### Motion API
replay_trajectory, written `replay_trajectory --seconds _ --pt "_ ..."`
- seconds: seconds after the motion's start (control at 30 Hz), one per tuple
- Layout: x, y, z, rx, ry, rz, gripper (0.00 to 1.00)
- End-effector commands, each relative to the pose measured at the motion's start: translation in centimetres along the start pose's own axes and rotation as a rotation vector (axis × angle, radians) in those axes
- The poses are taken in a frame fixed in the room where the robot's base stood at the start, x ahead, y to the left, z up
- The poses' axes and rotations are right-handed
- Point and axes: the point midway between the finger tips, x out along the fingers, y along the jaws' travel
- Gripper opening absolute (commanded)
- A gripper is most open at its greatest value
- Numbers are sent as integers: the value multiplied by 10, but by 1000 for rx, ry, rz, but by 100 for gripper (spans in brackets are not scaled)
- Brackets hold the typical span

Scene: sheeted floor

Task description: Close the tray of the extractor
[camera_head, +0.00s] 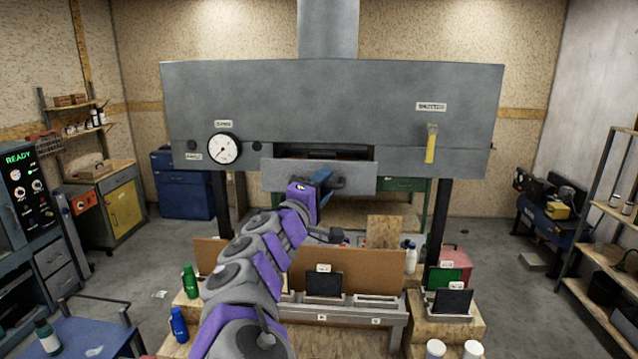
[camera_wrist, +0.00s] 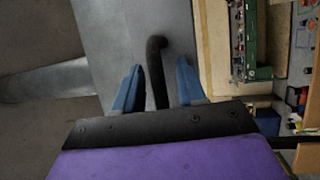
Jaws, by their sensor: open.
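The extractor (camera_head: 330,100) is a large grey hood with a duct on top. Its tray (camera_head: 280,178) has a grey front panel and stands out below a dark slot, so it is at least partly open. My gripper (camera_head: 325,181) is in front of the tray's panel. In the wrist view my gripper (camera_wrist: 158,88) is open, with one blue finger on each side of the black tray handle (camera_wrist: 156,65). The grey tray front (camera_wrist: 180,25) lies behind the handle. Whether a finger touches the handle is unclear. My arm hides part of the panel's lower edge.
A round gauge (camera_head: 224,148) and a yellow lever (camera_head: 431,145) are on the hood's front. Below stands a wooden bench (camera_head: 350,268) with bottles and dark panels. A blue cart (camera_head: 90,338) is at lower left, shelves (camera_head: 605,205) at right. Bare floor (camera_head: 515,275) shows at right.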

Motion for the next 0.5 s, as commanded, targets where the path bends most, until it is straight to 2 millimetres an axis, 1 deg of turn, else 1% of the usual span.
replay_trajectory --seconds 0.17,0.37,0.5 --pt "-5 -2 -11 -5 4 2 40" --pt "-8 -3 -17 -9 8 2 21" --pt "-6 -3 -14 -7 7 1 8"
